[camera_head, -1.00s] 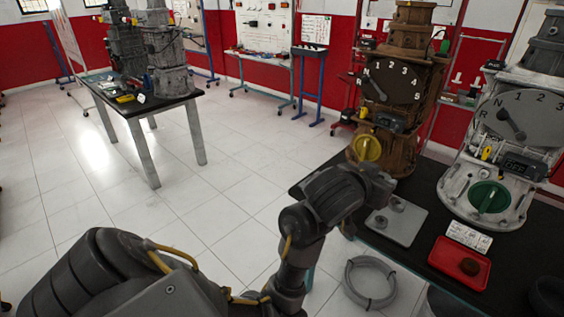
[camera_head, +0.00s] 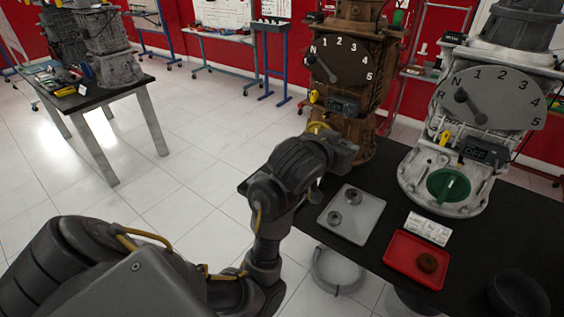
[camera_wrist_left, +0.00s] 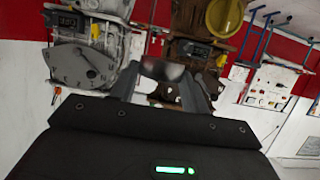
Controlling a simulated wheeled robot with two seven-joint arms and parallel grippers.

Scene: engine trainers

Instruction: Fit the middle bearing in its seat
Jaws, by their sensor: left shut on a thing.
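My left gripper (camera_wrist_left: 168,92) is shut on a small grey rounded piece (camera_wrist_left: 165,70), seen between the fingertips in the left wrist view; I take it to be the bearing, but its shape is unclear. In the head view my left wrist is in front of the brown trainer's (camera_head: 342,62) lower part and hides the fingertips and held piece. Two grey ring-shaped parts, one (camera_head: 352,196) behind the other (camera_head: 335,217), lie on a grey plate (camera_head: 366,223). The bearing seat cannot be made out. My right gripper is out of view.
A white trainer (camera_head: 488,110) with a green disc (camera_head: 448,185) stands to the right on the black table (camera_head: 462,255). A white label card (camera_head: 428,228) and a dark bowl-like thing (camera_head: 518,293) are nearby.

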